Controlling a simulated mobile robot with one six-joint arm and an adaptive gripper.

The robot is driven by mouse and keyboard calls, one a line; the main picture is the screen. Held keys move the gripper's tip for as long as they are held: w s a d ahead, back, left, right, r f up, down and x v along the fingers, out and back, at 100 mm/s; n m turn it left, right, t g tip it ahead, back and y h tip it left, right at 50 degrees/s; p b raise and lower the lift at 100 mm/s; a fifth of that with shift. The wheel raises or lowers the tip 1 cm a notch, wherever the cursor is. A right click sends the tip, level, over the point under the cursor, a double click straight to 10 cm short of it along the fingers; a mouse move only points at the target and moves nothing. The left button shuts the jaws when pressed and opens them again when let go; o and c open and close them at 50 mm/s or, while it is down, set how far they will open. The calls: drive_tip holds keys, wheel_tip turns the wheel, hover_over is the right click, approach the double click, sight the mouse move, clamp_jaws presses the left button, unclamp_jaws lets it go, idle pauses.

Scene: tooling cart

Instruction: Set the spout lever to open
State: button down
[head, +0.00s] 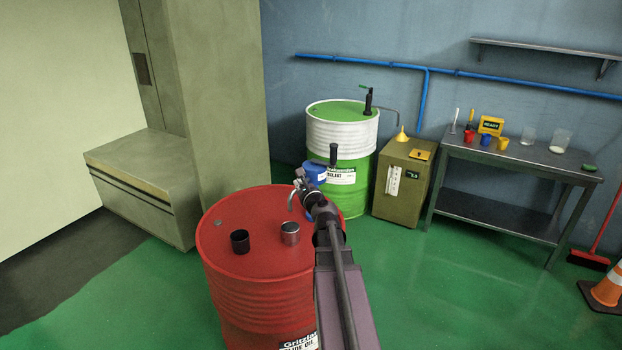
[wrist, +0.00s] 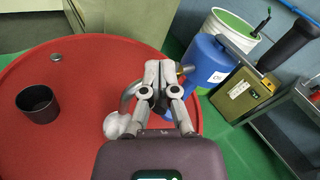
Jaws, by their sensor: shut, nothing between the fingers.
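The red drum (head: 262,205) stands in front, and its top fills the left of the wrist view (wrist: 85,75). A curved grey spout (head: 291,201) hangs over the drum top; it also shows in the wrist view (wrist: 127,92), just left of my fingers. My gripper (head: 300,181) is shut and empty at the spout; its fingertips show in the wrist view (wrist: 161,68). A small brass-coloured piece (wrist: 186,68) sits right of the fingertips; I cannot tell whether it is the lever. The lever is otherwise hidden by my gripper. Contact is unclear.
A black cup (head: 240,241) and a metal cup (head: 290,232) stand on the drum. A blue container (head: 314,171) is behind the spout. A black upright handle (head: 333,154) rises close to my gripper. A green-white drum (head: 343,140) and a steel table (head: 515,158) stand behind.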

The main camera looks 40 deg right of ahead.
drive_tip(key=w+d+r+n+g+y+p, duration=0.1)
drive_tip(key=n+y+p, duration=0.1)
drive_tip(key=w+d+r+n+g+y+p, duration=0.1)
drive_tip(key=n+y+p, duration=0.1)
drive_tip(key=w+d+r+n+y+p, duration=0.1)
drive_tip(key=n+y+p, duration=0.1)
drive_tip(key=p, duration=0.1)
drive_tip(key=shift+d+r+g, duration=0.2)
drive_tip(key=shift+d+g, duration=0.05)
drive_tip(key=shift+g, duration=0.15)
drive_tip(key=s+d+r+n+g+y+p, duration=0.3)
drive_tip(key=s+d+n+g+y+p, duration=0.1)
drive_tip(key=s+d+g+p, duration=0.5)
drive_tip(key=shift+s+d+g+y+p, duration=0.3)
drive_tip(key=shift+y+p, duration=0.2)
drive_tip(key=shift+p, duration=0.65)
drive_tip(key=shift+w+a, duration=0.1)
drive_tip(key=shift+a, duration=0.05)
drive_tip(key=w+a+r+b+x, duration=0.1)
drive_tip(key=b+x, duration=0.7)
drive_tip(key=x, duration=0.4)
drive_tip(key=shift+w+a, duration=0.15)
drive_tip(key=shift+a, duration=0.4)
drive_tip(key=shift+d, duration=0.1)
